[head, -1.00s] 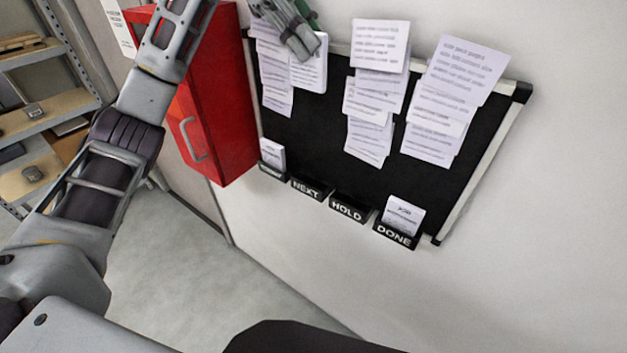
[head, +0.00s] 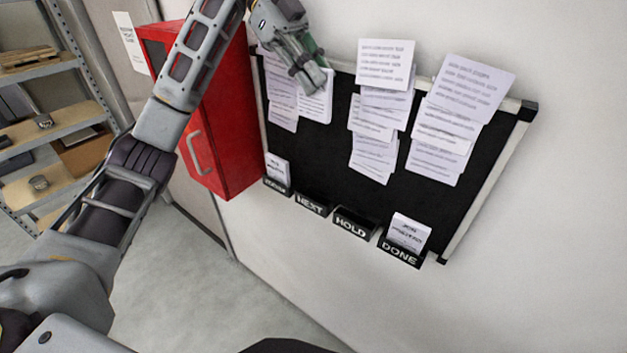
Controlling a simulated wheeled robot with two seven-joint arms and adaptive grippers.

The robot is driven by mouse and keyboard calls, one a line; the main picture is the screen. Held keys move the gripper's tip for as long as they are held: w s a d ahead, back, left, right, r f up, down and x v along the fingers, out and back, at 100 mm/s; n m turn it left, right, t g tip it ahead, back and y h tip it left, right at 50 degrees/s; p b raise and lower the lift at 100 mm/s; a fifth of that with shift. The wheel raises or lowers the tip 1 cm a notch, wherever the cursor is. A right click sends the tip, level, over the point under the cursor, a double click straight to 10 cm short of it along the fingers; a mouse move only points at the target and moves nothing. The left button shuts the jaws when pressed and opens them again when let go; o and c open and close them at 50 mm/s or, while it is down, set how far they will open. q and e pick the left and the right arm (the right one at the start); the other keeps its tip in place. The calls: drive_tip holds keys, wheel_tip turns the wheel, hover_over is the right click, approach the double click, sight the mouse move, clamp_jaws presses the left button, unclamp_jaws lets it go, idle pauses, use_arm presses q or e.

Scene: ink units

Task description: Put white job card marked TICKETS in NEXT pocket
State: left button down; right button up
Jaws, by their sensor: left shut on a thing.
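A white card (head: 316,106) hangs below the fingers of my left gripper (head: 312,82), which is shut on it, in front of the upper left of the black board (head: 332,140). The print on this card is too small to read, so I cannot tell whether it is marked TICKETS. The NEXT pocket (head: 311,205) is on the board's lower edge, below the gripper, and no card shows in it. My right gripper is not in view.
The HOLD pocket (head: 354,225) shows no card. The DONE pocket (head: 400,254) holds a white card (head: 408,233), and the leftmost pocket (head: 277,186) holds another. Paper sheets (head: 386,64) hang in columns. A red cabinet (head: 222,125) stands left of the board.

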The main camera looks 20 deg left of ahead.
use_arm(q)
wheel_tip(320, 180, down, 20)
drive_tip(key=shift+f+p, duration=0.2)
drive_tip(key=shift+p, duration=0.1)
idle(0.8)
drive_tip(key=shift+f, duration=2.1)
drive_tip(key=c, duration=1.5)
unclamp_jaws()
drive_tip(key=shift+f, duration=0.1)
drive_tip(key=shift+o, duration=0.2)
drive_tip(key=v, duration=0.7)
drive_tip(key=shift+a+r+b, duration=0.25)
drive_tip(key=shift+r+b, duration=0.05)
drive_tip(key=shift+b, duration=0.1)
drive_tip(key=shift+f, duration=0.1)
